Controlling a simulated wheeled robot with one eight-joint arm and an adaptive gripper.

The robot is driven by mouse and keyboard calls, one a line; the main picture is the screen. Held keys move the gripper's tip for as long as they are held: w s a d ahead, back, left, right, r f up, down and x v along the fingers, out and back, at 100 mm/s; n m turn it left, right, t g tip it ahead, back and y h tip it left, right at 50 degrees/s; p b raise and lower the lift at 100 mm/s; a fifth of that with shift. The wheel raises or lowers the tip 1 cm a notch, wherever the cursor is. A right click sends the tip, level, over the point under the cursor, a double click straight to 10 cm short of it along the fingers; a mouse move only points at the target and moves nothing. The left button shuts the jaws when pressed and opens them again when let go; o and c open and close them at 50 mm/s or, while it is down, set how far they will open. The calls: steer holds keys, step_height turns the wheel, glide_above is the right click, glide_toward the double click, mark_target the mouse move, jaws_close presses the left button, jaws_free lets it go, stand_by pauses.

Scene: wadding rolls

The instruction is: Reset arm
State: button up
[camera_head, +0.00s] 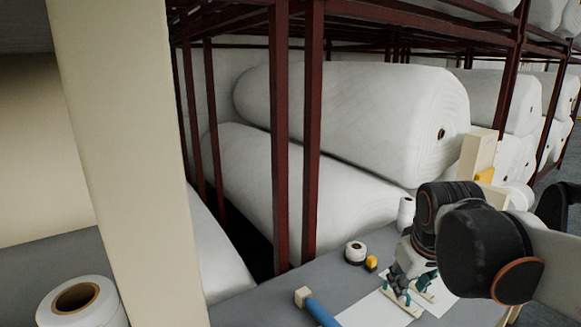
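My arm reaches in from the right edge, with its dark rounded joints over the grey table (262,308). My gripper (413,292) points down over white sheets (370,312) at the table's right part. Its two fingers, with teal parts and pale tips, stand apart. I see nothing held between them. Whether the tips touch the sheets I cannot tell.
A blue roller (322,312) with a pale end, a dark-and-white spool (355,252), a yellow item (371,263) and a white roll (406,213) lie near my gripper. Big wadding rolls (350,110) fill the red rack (281,140) behind. A cream post (130,150) stands left.

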steer(key=s+a+f+m+t, duration=0.1)
steer(key=s+f, duration=0.1)
steer(key=s, duration=0.4)
steer(key=s+a+f+m+t+y+b, duration=0.1)
steer(key=s+a+f+m, duration=0.1)
steer(key=s, duration=0.4)
steer(key=shift+s+a+f, duration=0.25)
steer(key=shift+s+a, duration=0.05)
stand_by(1.9)
